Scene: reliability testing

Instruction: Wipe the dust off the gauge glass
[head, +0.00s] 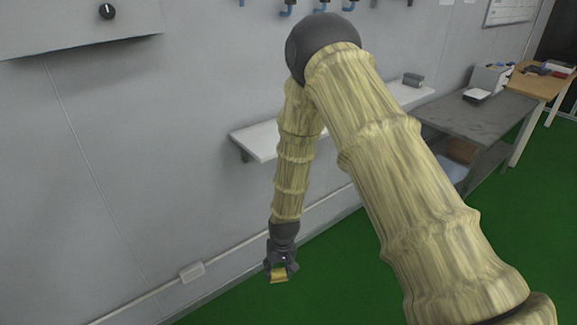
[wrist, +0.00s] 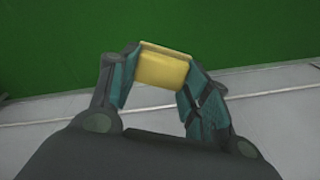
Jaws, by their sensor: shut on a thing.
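My gripper (head: 279,270) points down near the wall, above the green floor and well below the shelf. It is shut on a yellow block that looks like a sponge (head: 279,275). In the wrist view the yellow sponge (wrist: 163,67) sits between the two fingers of my gripper (wrist: 160,75), with the floor and wall behind it. The sponge touches nothing but the fingers, as far as I can see. I cannot make out a gauge glass in either view.
A white wall shelf (head: 262,140) runs behind my arm, with a grey object (head: 413,80) at its right end. A grey box with a black knob (head: 107,11) is at upper left. A grey table (head: 480,115) stands at right. A wall outlet (head: 192,271) is low at left.

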